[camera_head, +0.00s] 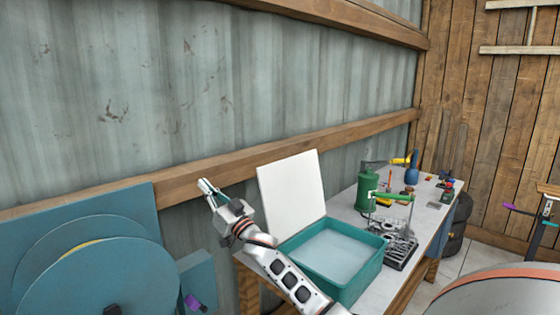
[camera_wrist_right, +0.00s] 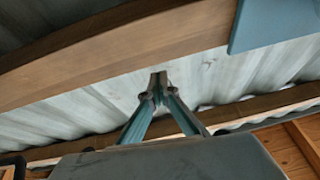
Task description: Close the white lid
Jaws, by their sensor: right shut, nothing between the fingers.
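The white lid (camera_head: 292,193) stands open and near upright at the back left edge of the teal container (camera_head: 354,291), which sits on the workbench. The container's inside looks pale and its top is uncovered. My right gripper (camera_head: 207,188) is up to the left of the lid, apart from it, with its fingers pointing up and left. In the right wrist view its fingertips (camera_wrist_right: 158,80) meet, with nothing between them. The lid does not show in the right wrist view. My left gripper is not in view.
On the workbench (camera_head: 343,206), a green canister (camera_head: 367,190), a rack of metal parts (camera_head: 401,248) and small tools stand right of and behind the container. A large blue machine (camera_head: 100,275) is at the left. A wooden beam (camera_head: 352,134) crosses the metal wall behind.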

